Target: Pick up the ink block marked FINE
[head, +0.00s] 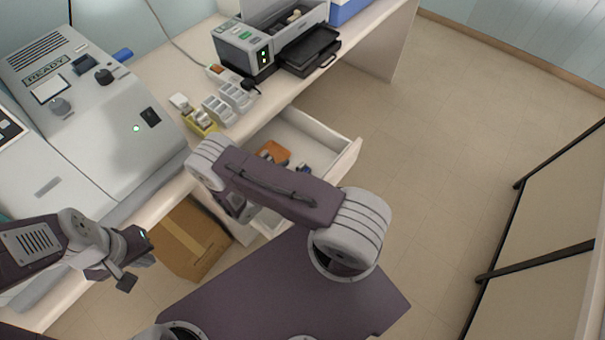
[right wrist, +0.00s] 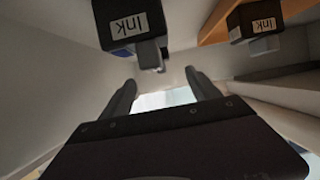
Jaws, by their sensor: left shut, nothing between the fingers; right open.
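Two dark blocks labelled "Ink" show in the right wrist view. One ink block (right wrist: 128,25) is at top centre with its label inverted, and the other ink block (right wrist: 258,22) is at upper right beside an orange-brown piece (right wrist: 213,22). I cannot read FINE on either. My right gripper (right wrist: 160,82) is open and empty, its fingers below the first block in the picture. In the head view my right arm hides its fingers over the open drawer (head: 342,160). My left gripper (head: 118,275) is shut and empty at lower left, away from the drawer.
The drawer holds an orange-brown piece (head: 272,151) and small dark items (head: 302,169). White slotted holders (head: 228,101) and a yellow holder (head: 201,122) stand on the counter above. A grey machine (head: 95,120) fills the left. A cardboard box (head: 190,240) stands below.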

